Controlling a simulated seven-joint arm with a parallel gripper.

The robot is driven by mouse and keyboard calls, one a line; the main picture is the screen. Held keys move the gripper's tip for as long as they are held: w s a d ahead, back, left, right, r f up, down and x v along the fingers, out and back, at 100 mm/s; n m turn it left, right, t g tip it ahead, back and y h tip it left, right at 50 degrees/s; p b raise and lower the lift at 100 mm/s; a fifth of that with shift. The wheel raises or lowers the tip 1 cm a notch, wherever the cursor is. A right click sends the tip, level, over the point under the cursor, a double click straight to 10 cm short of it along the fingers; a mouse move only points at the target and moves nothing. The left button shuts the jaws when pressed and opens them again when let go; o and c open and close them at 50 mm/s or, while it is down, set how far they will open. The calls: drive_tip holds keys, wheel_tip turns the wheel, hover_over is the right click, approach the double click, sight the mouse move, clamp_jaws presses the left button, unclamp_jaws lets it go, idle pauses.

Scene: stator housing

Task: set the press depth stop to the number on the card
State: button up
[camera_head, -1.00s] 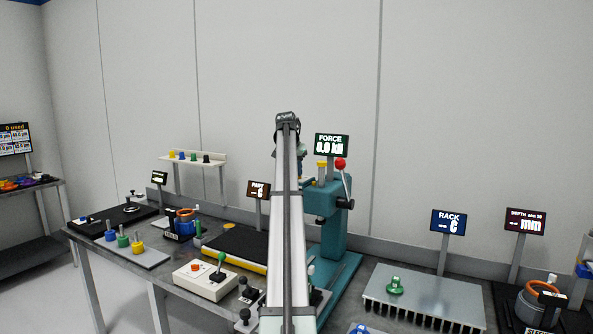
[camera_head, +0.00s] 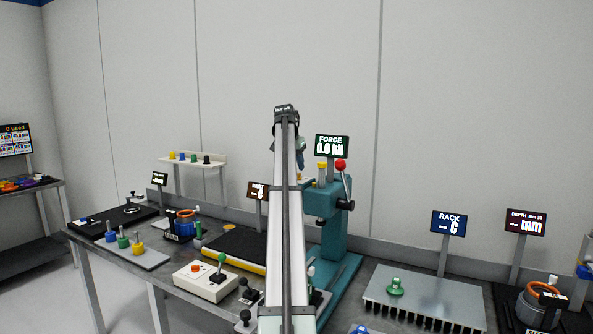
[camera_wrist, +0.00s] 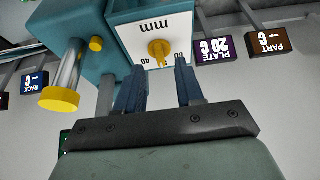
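The teal press (camera_head: 332,235) stands behind my raised arm in the head view. The wrist view, seen upside down, shows its white depth scale plate (camera_wrist: 140,38) marked "mm", with 40 and 60 legible near its edge. A yellow knob or pointer (camera_wrist: 160,52) sits on this plate. My gripper (camera_wrist: 159,70) is open and empty, its two dark fingers pointing at the plate. The knob appears just beyond the fingertips, between them in the picture; contact cannot be told. My gripper is hidden in the head view.
A yellow-capped metal post (camera_wrist: 62,88) stands left of the fingers in the wrist view. The press has a red-knobbed lever (camera_head: 341,166). A finned rack plate (camera_head: 425,292) with a green part lies right, a control box (camera_head: 204,281) left.

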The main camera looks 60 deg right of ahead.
drive_tip(key=v, duration=1)
drive_tip(key=shift+a+r, duration=0.2)
drive_tip(key=shift+r, duration=0.05)
